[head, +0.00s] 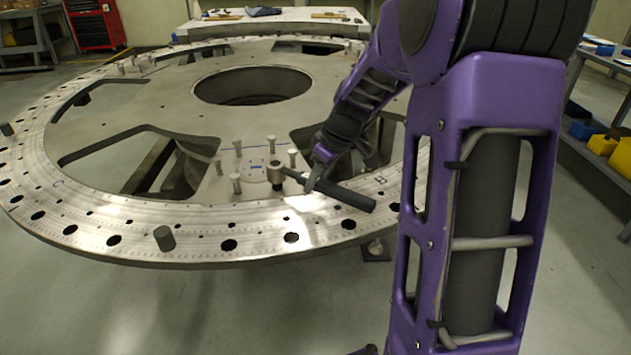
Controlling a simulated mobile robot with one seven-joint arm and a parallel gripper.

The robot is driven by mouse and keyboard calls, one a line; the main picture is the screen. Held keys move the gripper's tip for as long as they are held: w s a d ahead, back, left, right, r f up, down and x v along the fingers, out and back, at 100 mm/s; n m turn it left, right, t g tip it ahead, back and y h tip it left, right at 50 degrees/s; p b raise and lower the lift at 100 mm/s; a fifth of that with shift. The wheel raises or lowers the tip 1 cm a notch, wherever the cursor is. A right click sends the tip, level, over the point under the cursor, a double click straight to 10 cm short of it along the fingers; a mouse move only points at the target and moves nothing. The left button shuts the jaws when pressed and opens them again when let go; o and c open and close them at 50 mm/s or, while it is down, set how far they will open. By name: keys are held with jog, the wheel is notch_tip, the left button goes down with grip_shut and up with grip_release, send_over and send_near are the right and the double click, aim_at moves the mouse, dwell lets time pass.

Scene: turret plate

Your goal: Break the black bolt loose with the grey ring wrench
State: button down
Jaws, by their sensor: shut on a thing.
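The grey ring wrench (345,196) lies across the near edge of the turret plate (160,115), its dark thick handle pointing to the lower right. Its ring end (275,169) is at the upper left, among several pale upright bolts. A short dark piece shows just below the ring end; I cannot tell whether it is the black bolt or part of the wrench. Whether the ring sits around the bolt is also unclear. My gripper (313,181) comes down from the upper right and is shut on the wrench, between ring end and handle.
Pale bolts (236,183) stand close left of the wrench. A dark peg (164,238) stands on the plate's near rim. The plate has large cutouts and a round centre hole (252,86). A shelf with yellow bins (603,144) is at right; a red tool cabinet (92,24) is behind.

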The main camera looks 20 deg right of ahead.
jog(key=shift+r, duration=0.15)
notch_tip(320, 180, up, 4)
jog(key=shift+f+p, duration=0.25)
jog(key=shift+p, duration=0.75)
jog(key=shift+f, duration=0.1)
